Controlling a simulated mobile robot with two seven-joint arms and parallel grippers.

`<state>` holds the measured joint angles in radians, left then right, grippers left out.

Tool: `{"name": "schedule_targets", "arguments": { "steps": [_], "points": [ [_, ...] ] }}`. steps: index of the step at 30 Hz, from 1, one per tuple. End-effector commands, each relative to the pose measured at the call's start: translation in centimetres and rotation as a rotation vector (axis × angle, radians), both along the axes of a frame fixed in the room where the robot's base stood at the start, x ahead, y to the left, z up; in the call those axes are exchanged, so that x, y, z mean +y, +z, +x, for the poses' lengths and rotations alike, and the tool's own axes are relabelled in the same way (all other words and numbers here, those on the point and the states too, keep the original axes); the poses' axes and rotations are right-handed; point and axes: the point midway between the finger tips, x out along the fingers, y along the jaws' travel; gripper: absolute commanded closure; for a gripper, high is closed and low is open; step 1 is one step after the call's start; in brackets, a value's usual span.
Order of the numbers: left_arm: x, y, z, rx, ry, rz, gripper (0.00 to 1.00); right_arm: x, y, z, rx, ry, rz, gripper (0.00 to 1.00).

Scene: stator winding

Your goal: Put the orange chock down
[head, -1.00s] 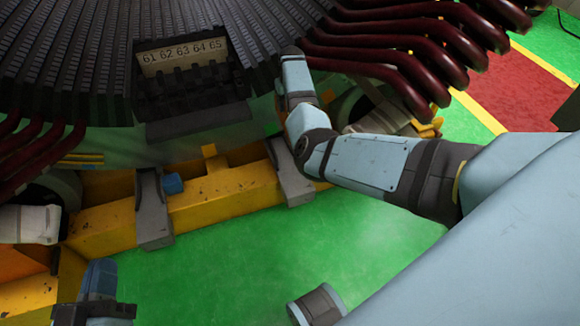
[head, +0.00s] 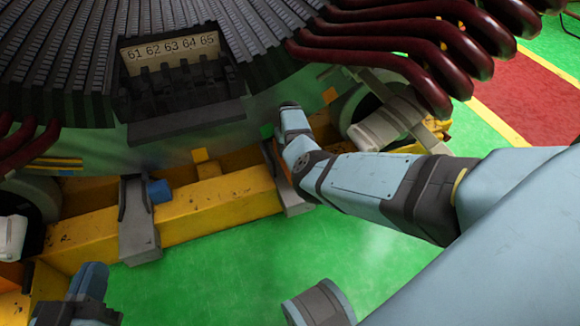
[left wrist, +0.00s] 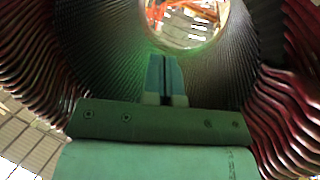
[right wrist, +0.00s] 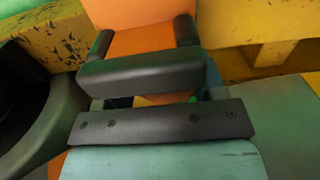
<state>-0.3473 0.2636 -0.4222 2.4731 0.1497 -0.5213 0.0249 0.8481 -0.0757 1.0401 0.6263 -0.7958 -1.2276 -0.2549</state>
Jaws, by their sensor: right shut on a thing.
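The orange chock (right wrist: 130,12) shows in the right wrist view between the dark finger pads of my right gripper (right wrist: 145,36), which is shut on it. It is close to yellow beams. In the head view my right arm reaches down beside a grey bracket; its gripper is mostly hidden, and a sliver of orange (head: 283,160) shows behind the arm. In the left wrist view my left gripper (left wrist: 166,75) has its two blue fingers close together with nothing seen between them, facing the round stator bore.
A yellow beam frame (head: 220,205) with grey brackets (head: 138,225) stands below the stator (head: 55,80). A blue block (head: 159,191) sits by the left bracket. Dark red coils (head: 400,60) hang above my right arm. Green floor (head: 210,265) in front is clear.

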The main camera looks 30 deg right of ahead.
Motion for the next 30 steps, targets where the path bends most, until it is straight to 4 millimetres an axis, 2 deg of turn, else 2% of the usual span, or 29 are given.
{"name": "schedule_targets", "arguments": {
  "steps": [2, 8, 16, 20, 29, 30],
  "points": [
    [0.2, -0.2, 0.4, -0.042, 0.001, 0.022, 1.0, -0.1, -1.3, 0.2, -0.004, -0.001, -0.001, 0.65],
    [0.4, 0.0, 0.7, -0.088, 0.004, 0.049, 1.0, -0.1, -2.2, 0.1, -0.002, -0.002, -0.001, 0.65],
    [1.1, 0.0, 1.7, -0.232, 0.013, 0.132, 1.0, -0.1, -6.1, 0.1, -0.002, 0.0, 0.0, 0.65],
    [1.2, 0.8, 2.0, -0.265, 0.012, 0.147, 1.0, -0.1, -6.0, 0.1, -0.004, -0.001, -0.002, 0.65],
    [1.2, 0.5, 1.7, -0.252, 0.01, 0.144, 1.0, -0.1, -6.3, 0.1, -0.002, -0.001, -0.003, 0.65],
    [1.2, 0.5, 1.7, -0.252, 0.011, 0.143, 1.0, -0.1, -6.4, 0.1, -0.002, -0.001, -0.001, 0.27]
  ]
}}
